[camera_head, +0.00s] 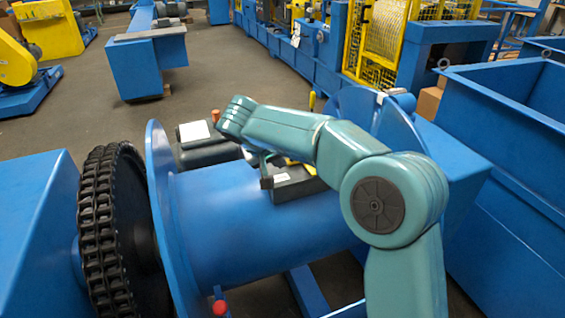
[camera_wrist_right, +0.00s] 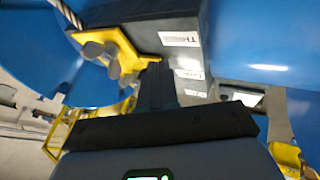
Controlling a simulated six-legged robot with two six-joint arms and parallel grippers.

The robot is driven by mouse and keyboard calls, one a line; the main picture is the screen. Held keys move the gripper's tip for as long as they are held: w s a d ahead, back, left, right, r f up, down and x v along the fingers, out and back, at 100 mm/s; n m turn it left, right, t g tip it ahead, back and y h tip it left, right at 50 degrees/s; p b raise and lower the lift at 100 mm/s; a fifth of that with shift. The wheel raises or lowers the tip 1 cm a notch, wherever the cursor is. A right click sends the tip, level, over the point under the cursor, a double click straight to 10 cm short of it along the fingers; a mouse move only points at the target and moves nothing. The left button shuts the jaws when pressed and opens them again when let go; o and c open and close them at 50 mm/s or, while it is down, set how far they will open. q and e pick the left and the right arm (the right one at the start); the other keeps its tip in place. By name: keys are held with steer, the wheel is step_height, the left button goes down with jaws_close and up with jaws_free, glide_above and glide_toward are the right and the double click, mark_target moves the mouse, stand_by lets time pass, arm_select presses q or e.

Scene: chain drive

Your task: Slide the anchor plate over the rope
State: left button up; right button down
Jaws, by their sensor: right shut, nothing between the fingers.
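My right arm reaches over the blue drum (camera_head: 225,220) in the head view. Its gripper (camera_head: 266,176) is small and partly hidden by the arm, at the drum's far side. In the right wrist view the dark fingers (camera_wrist_right: 158,88) are together and empty, in front of a dark box (camera_wrist_right: 180,45). A yellow plate with grey bolt heads (camera_wrist_right: 118,45), which looks like the anchor plate, lies against the box, left of the fingers. A twisted grey rope (camera_wrist_right: 67,13) shows at the upper left, near the plate's end. Whether it passes through the plate is unclear. My left gripper is out of view.
The drum has a large left flange (camera_head: 165,200) and a right flange (camera_head: 365,115). A black chain (camera_head: 97,225) wraps the sprocket at left. A dark box with a white label (camera_head: 195,132) stands behind the drum. A blue bin (camera_head: 500,115) stands at right.

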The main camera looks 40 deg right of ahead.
steer(key=p+v, duration=0.1)
steer(key=v, duration=0.5)
stand_by(0.4)
